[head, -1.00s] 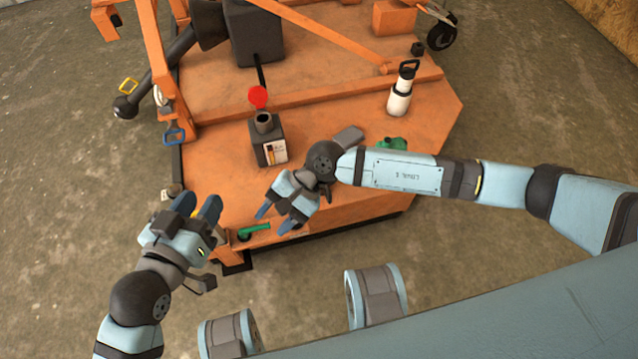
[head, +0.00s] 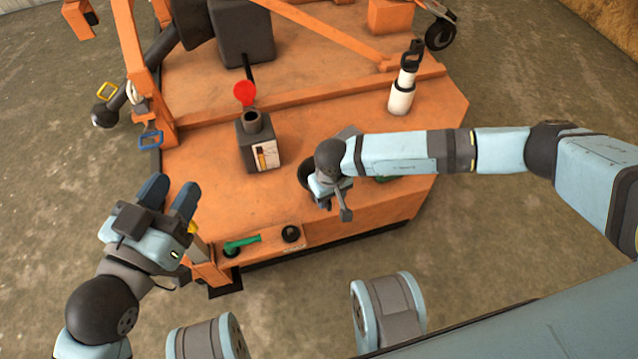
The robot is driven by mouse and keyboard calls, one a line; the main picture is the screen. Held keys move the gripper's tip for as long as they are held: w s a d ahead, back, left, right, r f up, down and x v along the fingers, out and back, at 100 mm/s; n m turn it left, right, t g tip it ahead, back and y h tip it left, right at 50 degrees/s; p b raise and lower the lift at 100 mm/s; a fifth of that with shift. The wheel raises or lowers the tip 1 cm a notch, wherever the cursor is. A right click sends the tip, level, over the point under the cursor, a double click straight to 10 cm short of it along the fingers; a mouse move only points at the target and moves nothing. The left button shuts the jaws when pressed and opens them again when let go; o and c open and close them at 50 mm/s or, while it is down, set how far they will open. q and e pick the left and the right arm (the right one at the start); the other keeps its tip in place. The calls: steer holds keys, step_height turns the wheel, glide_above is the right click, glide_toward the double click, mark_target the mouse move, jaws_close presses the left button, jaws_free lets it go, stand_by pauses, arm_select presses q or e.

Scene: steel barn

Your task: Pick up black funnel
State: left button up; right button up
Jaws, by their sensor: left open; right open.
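No clear black funnel shape shows. A dark rounded thing (head: 304,175) at the left side of my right wrist is mostly hidden; I cannot tell whether it is the funnel or part of my arm. A small black round piece (head: 291,234) lies on the orange front ledge, below and left of my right gripper. My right gripper (head: 334,207) points down over the front of the orange deck, open, its fingers partly hidden by the wrist. My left gripper (head: 170,193) is open and empty, left of the deck's front corner.
A black jug (head: 258,143) with a white label stands on the orange deck (head: 205,150), a red disc (head: 245,93) behind it. A white bottle (head: 402,98) stands right. A green-handled tool (head: 241,243) lies on the front ledge. Orange frame bars rise at the back left.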

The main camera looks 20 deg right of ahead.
mark_target(330, 201)
step_height(330, 201, down, 4)
steer(key=b, duration=0.2)
steer(key=shift+s+b, duration=0.1)
steer(key=shift+b, duration=0.3)
steer(key=shift+f, duration=0.7)
steer(key=shift+r, duration=0.1)
jaws_close()
arm_select(q)
steer(key=shift+w+a+r+m+t+h, duration=0.2)
steer(key=shift+w+m+t, duration=0.1)
steer(key=shift+m, duration=0.25)
steer(key=shift+w+a+r+m+t+h, duration=0.1)
steer(key=shift+w+a+m+t+h, duration=0.15)
steer(key=shift+m, duration=0.3)
steer(key=shift+w+y, duration=0.1)
steer(key=shift+y, duration=0.15)
